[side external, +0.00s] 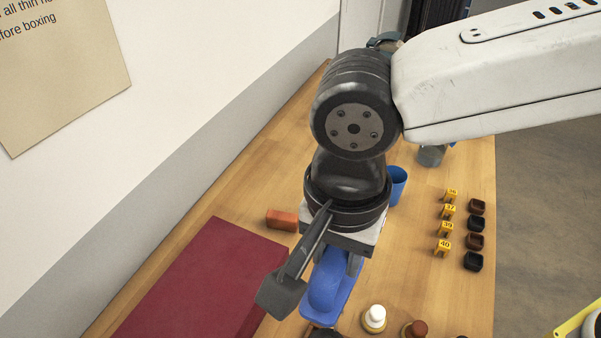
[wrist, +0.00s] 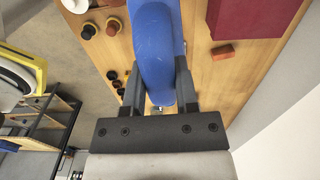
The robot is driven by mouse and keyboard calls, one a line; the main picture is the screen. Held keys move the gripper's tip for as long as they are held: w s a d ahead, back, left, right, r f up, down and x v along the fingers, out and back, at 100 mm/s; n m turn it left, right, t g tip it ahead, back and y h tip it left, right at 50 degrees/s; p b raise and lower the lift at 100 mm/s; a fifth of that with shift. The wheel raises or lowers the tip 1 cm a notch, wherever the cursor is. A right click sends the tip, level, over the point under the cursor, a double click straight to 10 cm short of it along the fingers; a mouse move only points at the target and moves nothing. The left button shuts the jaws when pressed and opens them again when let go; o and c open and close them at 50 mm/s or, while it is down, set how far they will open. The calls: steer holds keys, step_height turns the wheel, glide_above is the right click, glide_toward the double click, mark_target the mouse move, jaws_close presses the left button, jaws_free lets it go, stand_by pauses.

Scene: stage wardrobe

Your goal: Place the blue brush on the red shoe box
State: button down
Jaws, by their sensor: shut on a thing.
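The blue brush (side external: 326,287) is between the fingers of my gripper (side external: 337,261), which is shut on it. In the wrist view the blue brush (wrist: 156,45) extends away from my gripper (wrist: 158,82), with a finger on each side. The red shoe box (side external: 205,285) lies at the lower left of the side view, left of the brush and apart from it. The red shoe box (wrist: 247,17) also shows at the upper right of the wrist view. Its visible top is bare. The brush's lower end is cut off, and its height above the table is unclear.
An orange block (side external: 282,219) lies by the box's far corner. A blue cup (side external: 397,184) stands behind my wrist. Yellow number tags (side external: 447,228) and small dark tins (side external: 475,241) line the right side. A white-topped jar (side external: 374,317) stands near the front. A wall borders the left.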

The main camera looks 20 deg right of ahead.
steer(key=shift+w, duration=0.1)
steer(key=w+a+f, duration=0.9)
steer(key=shift+w+a+f, duration=0.15)
steer(key=shift+a, duration=0.2)
stand_by(0.3)
steer(key=shift+f, duration=0.1)
steer(key=shift+w+a+f, duration=0.1)
steer(key=shift+f, duration=0.8)
steer(key=shift+w+a+f, duration=0.1)
steer(key=shift+f, duration=0.75)
steer(key=shift+f, duration=0.15)
